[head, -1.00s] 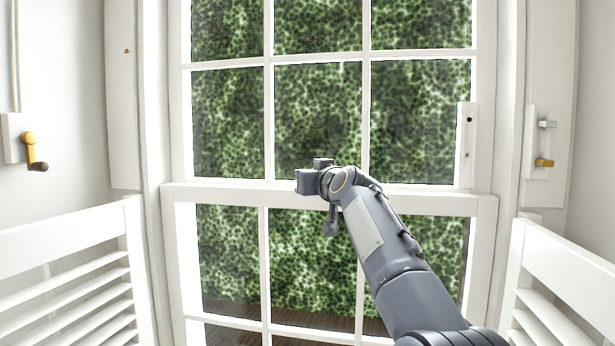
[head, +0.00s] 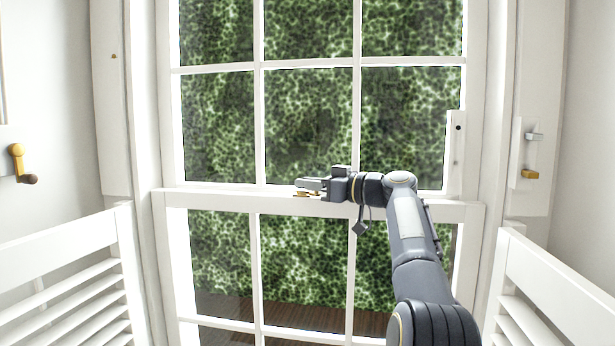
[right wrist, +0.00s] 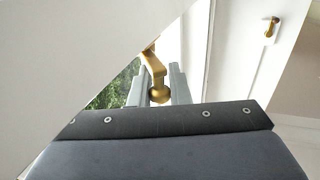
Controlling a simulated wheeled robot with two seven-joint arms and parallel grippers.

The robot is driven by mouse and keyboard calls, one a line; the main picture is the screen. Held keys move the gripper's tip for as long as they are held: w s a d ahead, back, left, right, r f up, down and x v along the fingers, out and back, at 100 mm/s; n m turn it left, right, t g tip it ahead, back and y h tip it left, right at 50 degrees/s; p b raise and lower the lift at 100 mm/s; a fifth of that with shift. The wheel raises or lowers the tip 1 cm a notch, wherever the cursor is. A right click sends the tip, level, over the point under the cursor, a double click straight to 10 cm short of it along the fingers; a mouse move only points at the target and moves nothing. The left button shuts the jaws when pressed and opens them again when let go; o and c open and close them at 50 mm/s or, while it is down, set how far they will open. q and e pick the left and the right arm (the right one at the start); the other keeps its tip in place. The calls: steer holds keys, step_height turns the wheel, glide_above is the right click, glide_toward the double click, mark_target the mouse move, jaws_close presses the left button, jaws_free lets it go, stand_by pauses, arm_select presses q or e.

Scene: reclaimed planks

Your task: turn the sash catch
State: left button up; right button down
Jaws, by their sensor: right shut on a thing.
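The brass sash catch (head: 305,194) sits on the meeting rail (head: 230,198) of the window, near its middle. It also shows in the right wrist view (right wrist: 152,66) as a brass arm ending in a round knob. My right gripper (head: 312,184) reaches in from the right along the rail. In the right wrist view its two grey fingers (right wrist: 159,88) stand on either side of the knob and are shut on it. The gripper hides part of the catch in the head view. My left gripper is not in view.
White louvred shutters (head: 65,270) stand low on both sides. A brass crank handle (head: 18,162) is on the left wall. A panel on the right holds a grey lever (head: 535,136) and a brass one (head: 529,174). Foliage fills the panes.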

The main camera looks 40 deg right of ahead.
steer(key=shift+d+n+g+y+p, duration=0.25)
steer(key=shift+n+y, duration=0.25)
steer(key=shift+y, duration=0.3)
steer(key=c, duration=1.4)
jaws_free()
steer(key=shift+a, duration=0.1)
steer(key=shift+o, duration=0.2)
steer(key=b+v, duration=0.1)
steer(key=v, duration=0.6)
steer(key=shift+s+d, duration=0.25)
steer(key=shift+s, duration=0.05)
